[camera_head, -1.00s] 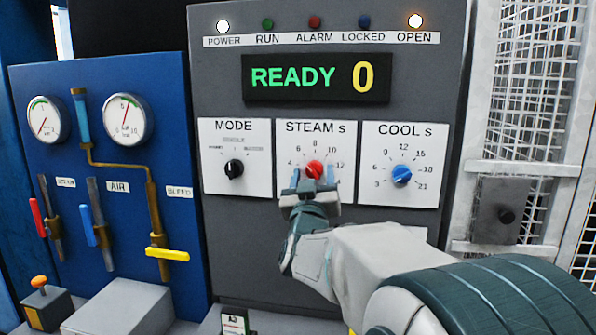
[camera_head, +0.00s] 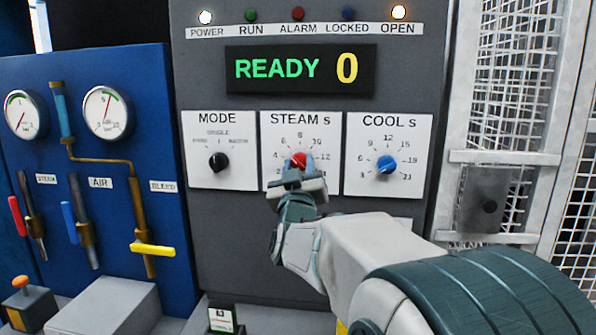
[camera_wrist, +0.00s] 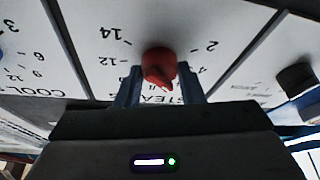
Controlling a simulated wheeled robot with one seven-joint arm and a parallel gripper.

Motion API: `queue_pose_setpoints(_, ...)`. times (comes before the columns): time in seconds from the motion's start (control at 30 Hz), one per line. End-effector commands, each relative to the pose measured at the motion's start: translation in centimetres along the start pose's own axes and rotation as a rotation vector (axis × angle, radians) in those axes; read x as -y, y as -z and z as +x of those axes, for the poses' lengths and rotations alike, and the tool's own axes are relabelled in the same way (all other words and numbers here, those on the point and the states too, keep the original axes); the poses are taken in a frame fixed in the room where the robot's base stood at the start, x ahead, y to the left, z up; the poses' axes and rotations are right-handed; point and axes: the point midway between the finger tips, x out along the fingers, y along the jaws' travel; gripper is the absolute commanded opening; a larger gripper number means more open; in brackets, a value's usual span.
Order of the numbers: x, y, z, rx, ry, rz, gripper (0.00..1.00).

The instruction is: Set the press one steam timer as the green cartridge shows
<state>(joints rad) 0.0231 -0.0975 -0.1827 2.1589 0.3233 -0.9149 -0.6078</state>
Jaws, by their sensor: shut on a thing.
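The red STEAM knob (camera_head: 298,160) sits on a white dial plate (camera_head: 330,125) marked in seconds, in the middle of the press panel. My gripper (camera_head: 299,168) is shut on this knob, with one finger on each side. The wrist view shows the red knob (camera_wrist: 158,62) upside down between the two blue fingers. My fingers hide part of the dial, and I cannot tell for sure which number the knob points at. A small white and green card or label (camera_head: 222,319) shows at the bottom edge, cut off; I cannot tell whether it belongs to the green cartridge.
The MODE knob (camera_head: 218,162) is left of the STEAM dial and the blue COOL knob (camera_head: 387,165) is right of it. The display (camera_head: 300,70) reads READY 0. The POWER and OPEN lamps are lit. A blue valve panel (camera_head: 95,210) stands left, a mesh guard (camera_head: 515,90) right.

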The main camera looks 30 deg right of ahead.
Motion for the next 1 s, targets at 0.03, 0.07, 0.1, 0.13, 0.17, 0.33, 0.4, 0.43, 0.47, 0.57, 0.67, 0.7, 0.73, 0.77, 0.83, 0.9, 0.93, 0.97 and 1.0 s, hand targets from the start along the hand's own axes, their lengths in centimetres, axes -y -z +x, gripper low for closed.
queue_pose_setpoints(0.03, -0.02, -0.26, -0.12, -0.001, 0.01, -0.027, 0.12)
queue_pose_setpoints(0.07, -0.07, -0.27, -0.13, -0.001, 0.016, -0.045, 0.12)
queue_pose_setpoints(0.1, -0.09, -0.27, -0.13, -0.002, 0.027, -0.072, 0.12)
queue_pose_setpoints(0.13, -0.1, -0.27, -0.14, -0.002, 0.036, -0.092, 0.12)
queue_pose_setpoints(0.17, -0.1, -0.28, -0.14, -0.002, 0.045, -0.114, 0.12)
queue_pose_setpoints(0.33, -0.17, -0.25, -0.14, -0.002, 0.098, -0.243, 0.12)
queue_pose_setpoints(0.4, -0.19, -0.29, -0.13, -0.001, 0.119, -0.294, 0.12)
queue_pose_setpoints(0.43, -0.21, -0.28, -0.12, -0.001, 0.128, -0.316, 0.12)
queue_pose_setpoints(0.47, -0.2, -0.26, -0.12, -0.001, 0.137, -0.337, 0.12)
queue_pose_setpoints(0.57, -0.24, -0.19, -0.11, -0.001, 0.163, -0.4, 0.12)
queue_pose_setpoints(0.67, -0.27, -0.14, -0.07, -0.001, 0.186, -0.454, 0.12)
queue_pose_setpoints(0.7, -0.28, -0.12, -0.06, -0.001, 0.193, -0.472, 0.12)
queue_pose_setpoints(0.73, -0.26, -0.12, -0.05, 0.0, 0.199, -0.486, 0.12)
queue_pose_setpoints(0.77, -0.25, -0.12, -0.05, 0.0, 0.205, -0.498, 0.12)
queue_pose_setpoints(0.83, -0.27, -0.07, -0.03, 0.0, 0.214, -0.52, 0.12)
queue_pose_setpoints(0.9, -0.28, -0.03, 0.0, 0.0, 0.222, -0.538, 0.12)
queue_pose_setpoints(0.93, -0.28, -0.01, 0.0, 0.0, 0.224, -0.543, 0.12)
queue_pose_setpoints(0.97, -0.29, 0.0, 0.01, 0.0, 0.226, -0.549, 0.12)
queue_pose_setpoints(1.0, -0.29, 0.01, 0.01, 0.0, 0.229, -0.555, 0.12)
